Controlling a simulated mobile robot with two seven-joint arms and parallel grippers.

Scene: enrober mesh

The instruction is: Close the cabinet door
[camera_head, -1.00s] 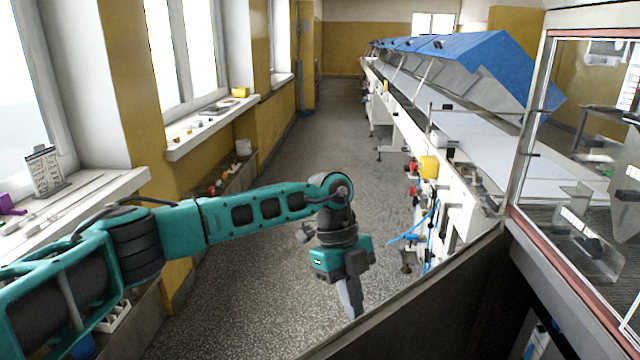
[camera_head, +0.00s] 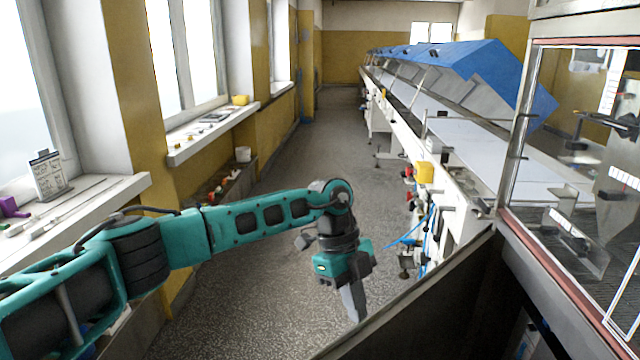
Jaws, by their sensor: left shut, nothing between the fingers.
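The cabinet door (camera_head: 430,308) is a dark panel at the lower right. It stands open, swung out from the machine cabinet, with its thin light top edge running from the bottom middle up to the cabinet frame. The dark opening of the cabinet (camera_head: 520,300) shows to its right. My left gripper (camera_head: 355,312) points down on the far left side of the door, close to its top edge. Its fingers are together and empty. I cannot tell whether the fingertips touch the door. My right gripper is not in view.
A glazed machine housing (camera_head: 580,150) with a reddish lower frame stands above the cabinet. A long conveyor line (camera_head: 470,140) with blue covers (camera_head: 480,65) runs back on the right. Window sills (camera_head: 75,215) line the left wall. The speckled floor (camera_head: 320,140) between is clear.

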